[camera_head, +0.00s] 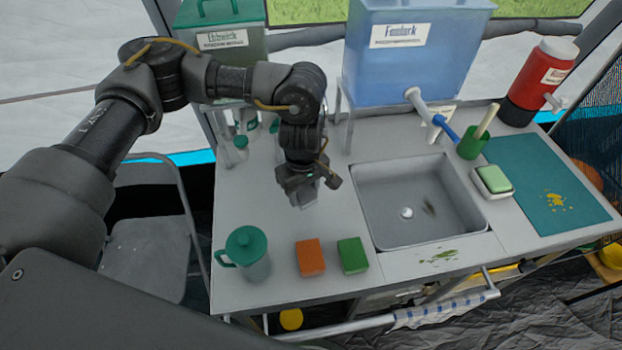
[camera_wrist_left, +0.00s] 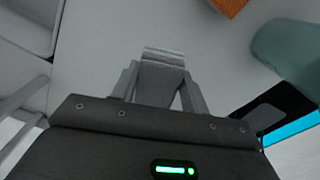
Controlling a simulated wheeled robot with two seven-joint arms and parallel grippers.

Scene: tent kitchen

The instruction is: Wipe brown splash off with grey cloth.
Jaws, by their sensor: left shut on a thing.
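My left gripper (camera_head: 304,190) hangs over the counter left of the sink. It is shut on a grey cloth (camera_head: 303,199), folded small between the fingers; the cloth also shows in the left wrist view (camera_wrist_left: 162,72). No plainly brown splash stands out on the counter. A dark olive-brown mark (camera_head: 430,208) lies in the sink, a green smear (camera_head: 438,256) on the counter's front edge, and a mustard-yellow splash (camera_head: 557,202) on the teal mat. The gripper is apart from all of these. My right gripper is not in view.
A teal-lidded jug (camera_head: 247,254), an orange sponge (camera_head: 310,257) and a green sponge (camera_head: 352,255) stand along the front. The sink (camera_head: 375,175) is at centre right, a soap dish (camera_head: 493,181) and green cup (camera_head: 472,144) beside it. The blue tank (camera_head: 412,65) stands behind.

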